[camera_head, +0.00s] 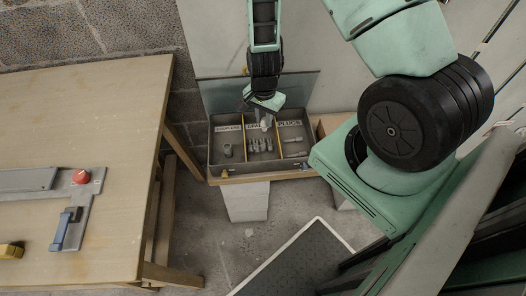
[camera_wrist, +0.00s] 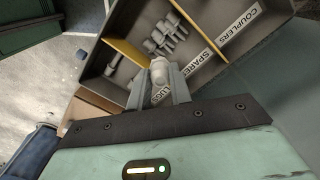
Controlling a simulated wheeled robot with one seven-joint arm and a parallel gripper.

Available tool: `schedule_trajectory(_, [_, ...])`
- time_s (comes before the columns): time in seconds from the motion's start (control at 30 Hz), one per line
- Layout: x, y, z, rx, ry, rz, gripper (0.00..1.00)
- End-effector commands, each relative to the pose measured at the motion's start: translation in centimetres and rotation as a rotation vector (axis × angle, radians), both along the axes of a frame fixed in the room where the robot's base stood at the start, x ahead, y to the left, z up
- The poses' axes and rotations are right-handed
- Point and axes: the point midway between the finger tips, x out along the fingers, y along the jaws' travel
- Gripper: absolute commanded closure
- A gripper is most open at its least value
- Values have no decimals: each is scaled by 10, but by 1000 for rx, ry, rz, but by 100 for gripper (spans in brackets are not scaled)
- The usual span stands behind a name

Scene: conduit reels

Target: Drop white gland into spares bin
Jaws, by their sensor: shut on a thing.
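My gripper (camera_wrist: 158,88) is shut on the white gland (camera_wrist: 158,70), a small pale rounded piece between the fingertips. In the head view my gripper (camera_head: 265,113) hangs over the sorting tray (camera_head: 228,174), in line with the middle compartment, labelled SPARES (camera_wrist: 208,65). In the wrist view the gland overlaps the end of the yellow divider between SPARES and PLUGS. Its height above the tray is hard to tell. Several grey pieces (camera_head: 258,145) lie in the SPARES compartment.
The COUPLERS compartment (camera_head: 229,128) is on the left in the head view, PLUGS (camera_head: 290,123) on the right; both hold grey pieces. A wooden table (camera_head: 100,120) stands at the left with a red button (camera_head: 81,176) and a blue-handled fixture (camera_head: 65,230). A wall is behind the tray.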

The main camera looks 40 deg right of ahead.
Motion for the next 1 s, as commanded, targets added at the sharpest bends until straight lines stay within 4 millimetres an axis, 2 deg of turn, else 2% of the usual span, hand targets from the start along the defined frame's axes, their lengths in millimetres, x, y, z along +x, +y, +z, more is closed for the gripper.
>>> schedule_trajectory(0.1, [-1,-3,-2,5,-4,-121,100])
schedule_trajectory(0.2, [-1,-3,-3,7,-3,-150,100])
schedule_trajectory(0.37, [-1,-3,-15,7,-3,-148,100])
schedule_trajectory(0.7, [-1,-3,-54,7,-3,-146,100])
schedule_trajectory(1.0, [-1,-3,-58,6,-3,-145,100])
